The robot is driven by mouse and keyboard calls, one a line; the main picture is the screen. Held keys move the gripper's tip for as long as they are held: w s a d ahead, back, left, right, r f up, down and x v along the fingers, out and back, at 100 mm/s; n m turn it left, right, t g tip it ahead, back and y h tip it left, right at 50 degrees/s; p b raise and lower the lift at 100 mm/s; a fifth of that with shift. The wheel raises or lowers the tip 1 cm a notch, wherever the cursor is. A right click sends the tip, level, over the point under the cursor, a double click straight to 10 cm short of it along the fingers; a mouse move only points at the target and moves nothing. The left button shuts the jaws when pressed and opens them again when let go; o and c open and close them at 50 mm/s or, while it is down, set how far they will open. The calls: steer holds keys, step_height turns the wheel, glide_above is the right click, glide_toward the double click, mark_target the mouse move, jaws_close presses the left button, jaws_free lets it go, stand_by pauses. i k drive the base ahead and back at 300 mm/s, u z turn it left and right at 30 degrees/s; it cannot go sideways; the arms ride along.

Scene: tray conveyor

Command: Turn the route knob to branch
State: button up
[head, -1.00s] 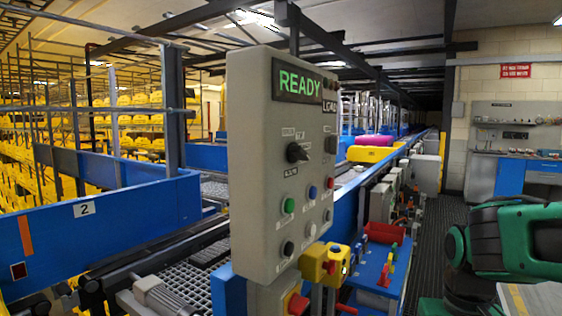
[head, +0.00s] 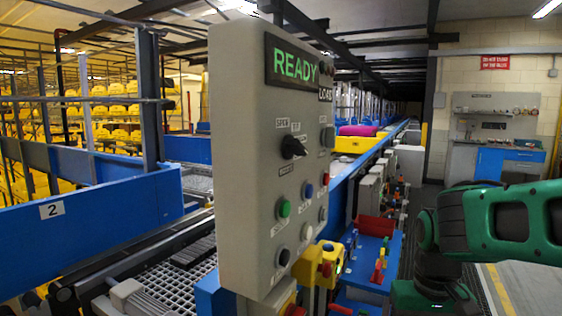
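The grey control panel (head: 238,190) stands in the middle of the head view, with a lit display (head: 296,66) reading READY in green. The black route knob (head: 292,147) is on the upper part of its face, with small labels around it. Its handle points to the right and slightly down; the labels are too small to read surely. My green arm shows at the right, clear of the panel. My gripper is not in view.
Below the knob are a green button (head: 284,208), a blue button (head: 308,191) and other controls. A yellow box (head: 328,262) sits low beside the panel. A conveyor runs behind it. A blue bench (head: 362,274) is close on the right, with floor beyond.

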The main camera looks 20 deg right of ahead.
mark_target(290, 146)
steer(key=z, duration=0.35)
steer(key=k, duration=1.75)
steer(key=z, duration=0.65)
steer(key=i, duration=1)
steer(key=u, duration=0.1)
